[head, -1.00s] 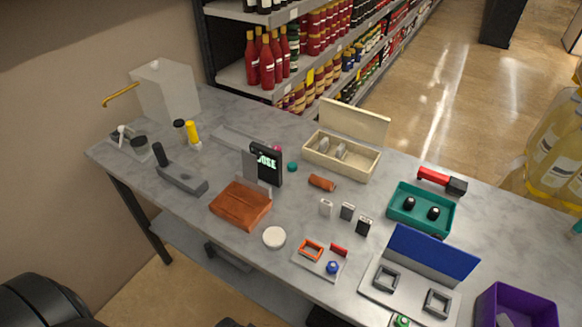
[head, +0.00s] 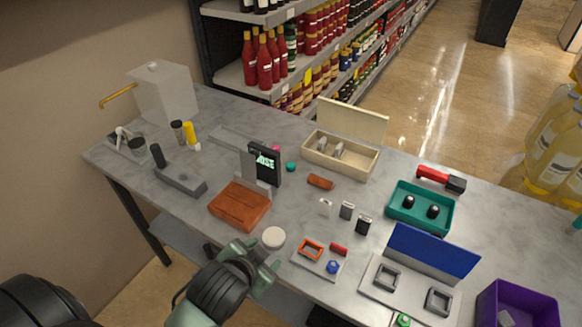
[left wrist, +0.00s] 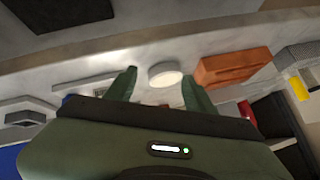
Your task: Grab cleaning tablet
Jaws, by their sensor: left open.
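A white round disc, likely the cleaning tablet (head: 273,237), lies flat near the front edge of the grey table, right of an orange-brown block (head: 240,205). My left gripper (head: 261,254) is open and empty at the table's front edge, just short of the disc. In the left wrist view the disc (left wrist: 165,72) shows beyond and between the two spread green fingers (left wrist: 159,75); they do not appear to hold it. The block (left wrist: 232,67) is to its right there. My right gripper is in neither view.
A small tray with an orange frame (head: 318,262) is right of the disc. A black display device (head: 264,165) stands behind the block. A hinged blue-lidded plate (head: 432,251) and a purple bin (head: 517,299) are farther right. The table's front edge (head: 160,222) is close.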

